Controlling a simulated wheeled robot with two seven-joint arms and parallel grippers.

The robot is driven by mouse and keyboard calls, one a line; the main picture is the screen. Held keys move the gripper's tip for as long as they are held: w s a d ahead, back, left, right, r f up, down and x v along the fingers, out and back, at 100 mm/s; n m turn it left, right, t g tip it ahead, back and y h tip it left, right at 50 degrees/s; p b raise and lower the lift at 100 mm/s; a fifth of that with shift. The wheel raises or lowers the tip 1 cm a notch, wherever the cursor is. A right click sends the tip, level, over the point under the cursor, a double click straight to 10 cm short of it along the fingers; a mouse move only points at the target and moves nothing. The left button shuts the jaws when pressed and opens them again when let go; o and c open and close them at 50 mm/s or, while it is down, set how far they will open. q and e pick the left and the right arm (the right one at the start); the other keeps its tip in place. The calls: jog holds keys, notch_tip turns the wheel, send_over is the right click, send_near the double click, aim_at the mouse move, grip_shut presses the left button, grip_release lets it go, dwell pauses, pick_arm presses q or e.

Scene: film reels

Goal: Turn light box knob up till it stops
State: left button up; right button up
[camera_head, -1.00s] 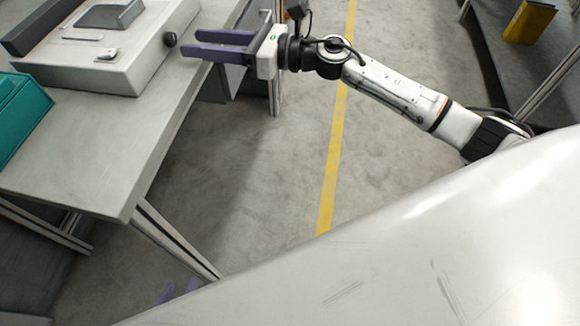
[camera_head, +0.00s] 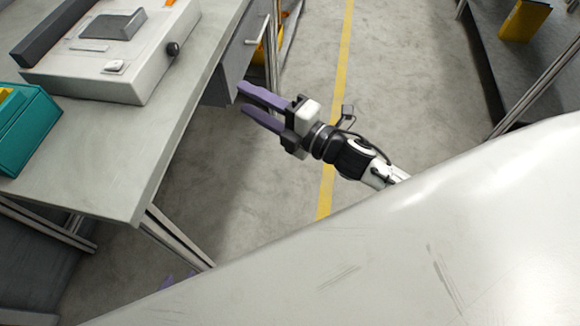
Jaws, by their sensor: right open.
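The light box (camera_head: 125,72) is a pale box on the grey table, at the upper left of the head view. Its dark round knob (camera_head: 172,48) sticks out of the box's right side. My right gripper (camera_head: 243,98) is open and empty, with two purple fingers pointing left. It is to the right of and below the knob in the picture, off the table's edge and clear of the knob. Only purple tips of my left gripper (camera_head: 179,281) show at the bottom, mostly hidden behind my white body.
A teal box (camera_head: 32,125) stands on the table (camera_head: 130,165) in front of the light box. A drawer unit (camera_head: 240,50) is under the table's right side. A dark shelf with a yellow object (camera_head: 525,20) is at the upper right. Floor lies between.

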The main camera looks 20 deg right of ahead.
jog(key=s+d+f+m+g+h+p, duration=0.2)
jog(key=s+f+m+h, duration=0.3)
jog(key=s+f+m, duration=0.7)
jog(key=shift+d+f+m+g+p, duration=0.15)
jog(key=shift+d+m+g+p, duration=0.4)
jog(key=shift+m, duration=0.75)
jog(key=shift+a, duration=0.25)
